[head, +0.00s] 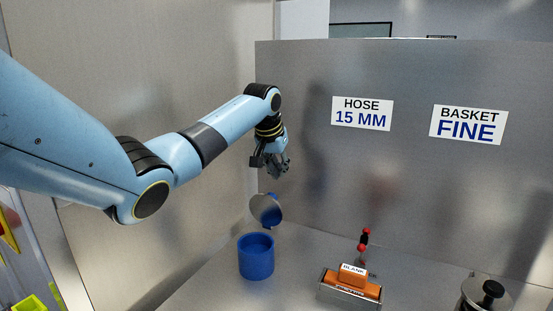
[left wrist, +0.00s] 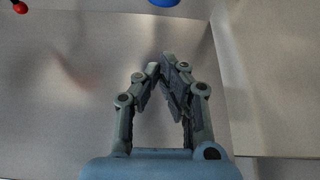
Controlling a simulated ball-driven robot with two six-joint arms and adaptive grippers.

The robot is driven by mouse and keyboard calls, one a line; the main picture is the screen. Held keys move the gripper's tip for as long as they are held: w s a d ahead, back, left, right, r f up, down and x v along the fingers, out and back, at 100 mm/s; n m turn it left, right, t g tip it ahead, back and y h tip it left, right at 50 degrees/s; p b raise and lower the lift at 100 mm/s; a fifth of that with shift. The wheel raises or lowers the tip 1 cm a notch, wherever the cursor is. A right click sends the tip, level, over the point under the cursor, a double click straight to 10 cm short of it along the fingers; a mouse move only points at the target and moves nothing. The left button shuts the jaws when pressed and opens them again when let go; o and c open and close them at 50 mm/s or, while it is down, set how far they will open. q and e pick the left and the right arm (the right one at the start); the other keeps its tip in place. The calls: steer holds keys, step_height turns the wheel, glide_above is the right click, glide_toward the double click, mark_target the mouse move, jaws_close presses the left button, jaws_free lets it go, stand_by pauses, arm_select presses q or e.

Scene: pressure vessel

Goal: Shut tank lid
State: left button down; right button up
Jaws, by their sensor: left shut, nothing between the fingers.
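The blue round tank (head: 256,262) stands on the grey metal bench. Its lid (head: 266,208), a round disc with a shiny face and blue edging, stands tilted up at the tank's back, so the tank's top is open. My left gripper (head: 279,168) is above and a little behind the lid, apart from it. In the left wrist view my left gripper (left wrist: 164,68) has its fingertips together with nothing between them. A blue piece (left wrist: 164,2) is cut off at that view's top edge; I cannot tell whether it is tank or lid. My right gripper is not in view.
An orange block (head: 362,284) labelled BLANK sits in a metal holder right of the tank. Behind it is a red-knobbed lever (head: 364,240). A metal pot with black knob (head: 493,289) is at the lower right. A steel wall (head: 420,190) with two signs stands behind.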

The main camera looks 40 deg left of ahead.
mark_target(269, 208)
arm_select(q)
steer(key=f, duration=0.1)
steer(key=s+f+p, duration=0.2)
steer(key=f, duration=0.1)
steer(key=shift+d, duration=0.4)
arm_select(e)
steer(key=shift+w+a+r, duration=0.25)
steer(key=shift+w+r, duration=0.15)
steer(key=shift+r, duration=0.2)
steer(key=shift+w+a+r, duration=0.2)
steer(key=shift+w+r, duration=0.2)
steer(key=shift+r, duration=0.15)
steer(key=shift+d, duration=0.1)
